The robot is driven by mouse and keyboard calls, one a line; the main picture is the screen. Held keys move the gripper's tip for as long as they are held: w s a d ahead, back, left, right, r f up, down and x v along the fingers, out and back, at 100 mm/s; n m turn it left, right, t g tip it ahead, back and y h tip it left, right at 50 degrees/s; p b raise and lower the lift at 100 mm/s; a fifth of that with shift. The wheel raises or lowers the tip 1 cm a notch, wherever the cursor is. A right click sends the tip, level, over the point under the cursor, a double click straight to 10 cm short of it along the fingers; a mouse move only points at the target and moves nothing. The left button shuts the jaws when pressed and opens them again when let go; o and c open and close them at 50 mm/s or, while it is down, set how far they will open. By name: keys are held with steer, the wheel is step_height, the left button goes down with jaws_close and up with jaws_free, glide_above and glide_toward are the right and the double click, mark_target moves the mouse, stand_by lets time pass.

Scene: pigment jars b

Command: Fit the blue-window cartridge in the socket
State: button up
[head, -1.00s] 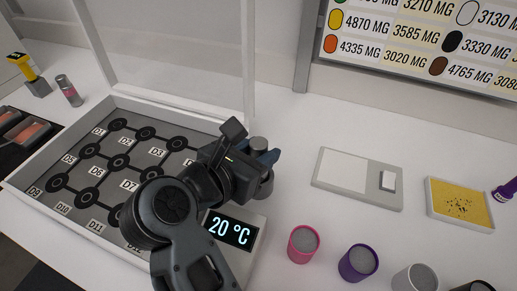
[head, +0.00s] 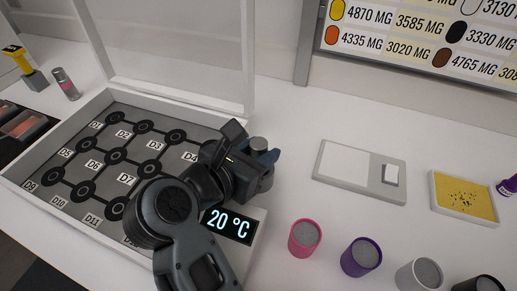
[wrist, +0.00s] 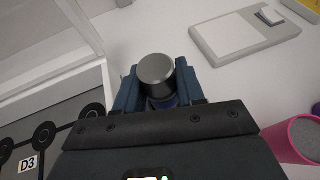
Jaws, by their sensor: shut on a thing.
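My gripper (head: 262,160) is shut on a dark grey-capped cylinder (head: 259,144). In the wrist view its round cap (wrist: 155,69) stands between the two blue fingers, with a narrow blue band (wrist: 163,103) below it. This may be the blue-window cartridge; no window shows clearly. Its lower end is hidden by my gripper. The gripper is beside the right wall of a white lidded case, behind the 20 °C display (head: 229,225). The case's grey panel (head: 97,171) carries several round black sockets, labelled from D1. Some are hidden by my arm. I cannot tell which socket is meant.
The clear lid (head: 165,55) stands raised behind the case. Pink (head: 304,238) and purple (head: 361,257) jars stand front right, with more jars beyond. A white-grey tray (head: 390,195) and a yellow pad (head: 465,197) lie right. The table between gripper and tray is clear.

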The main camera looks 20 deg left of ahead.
steer(key=shift+f, duration=0.15)
steer(key=o, duration=1.1)
steer(key=shift+o, duration=0.2)
steer(key=shift+f, duration=0.1)
steer(key=shift+s, duration=0.15)
steer(key=b+v, duration=0.1)
steer(key=v, duration=0.6)
steer(key=shift+s+r, duration=0.2)
steer(key=shift+r, duration=0.1)
steer(key=shift+a, duration=0.1)
